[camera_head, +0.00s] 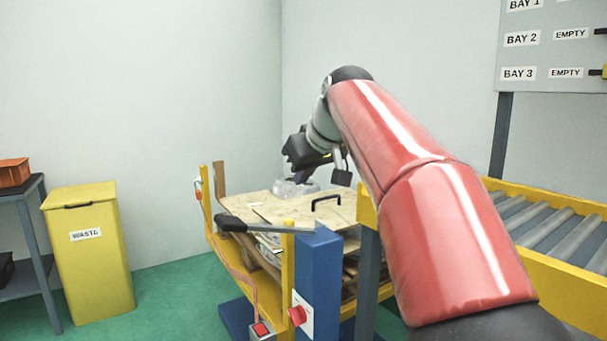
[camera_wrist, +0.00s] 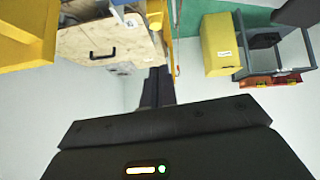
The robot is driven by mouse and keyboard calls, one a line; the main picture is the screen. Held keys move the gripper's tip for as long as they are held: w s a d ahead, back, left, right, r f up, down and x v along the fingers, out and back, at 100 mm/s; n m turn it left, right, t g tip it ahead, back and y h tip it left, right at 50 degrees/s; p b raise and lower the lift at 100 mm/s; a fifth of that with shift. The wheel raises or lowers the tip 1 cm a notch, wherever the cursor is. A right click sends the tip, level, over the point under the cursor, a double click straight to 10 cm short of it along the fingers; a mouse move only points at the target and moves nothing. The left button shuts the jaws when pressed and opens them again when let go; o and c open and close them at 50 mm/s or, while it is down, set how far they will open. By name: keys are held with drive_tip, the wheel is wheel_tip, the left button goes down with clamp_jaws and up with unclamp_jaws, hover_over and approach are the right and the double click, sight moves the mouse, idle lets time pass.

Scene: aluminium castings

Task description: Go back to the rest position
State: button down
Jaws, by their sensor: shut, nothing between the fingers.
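My gripper (camera_wrist: 158,72) shows in the wrist view as two dark fingers side by side, shut with nothing between them. In the head view my red arm reaches up and forward, and its dark wrist end hangs above the far part of a wooden board (camera_head: 275,212). The gripper's fingertips are hard to make out there. The board has a black handle (camera_head: 326,199) and lies at the yellow-framed station. It also shows in the wrist view (camera_wrist: 122,55), apart from the fingers. A clear plastic-looking item (camera_head: 292,188) sits at the board's far edge, partly hidden by my wrist.
A yellow-railed roller conveyor (camera_head: 550,225) is at right, below a bay sign board (camera_head: 550,45). A yellow waste bin (camera_head: 90,260) and a grey table (camera_head: 28,190) with an orange tray (camera_head: 14,172) are left.

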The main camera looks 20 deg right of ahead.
drive_tip(key=s+a+f+m+g+h+p, duration=0.1)
drive_tip(key=s+f+m+g+p, duration=0.1)
drive_tip(key=s+f, duration=2.4)
drive_tip(key=s+m+g, duration=0.1)
drive_tip(key=s+m, duration=0.1)
drive_tip(key=s, duration=0.1)
drive_tip(key=shift+a+h+p, duration=0.15)
drive_tip(key=shift+h+p, duration=0.25)
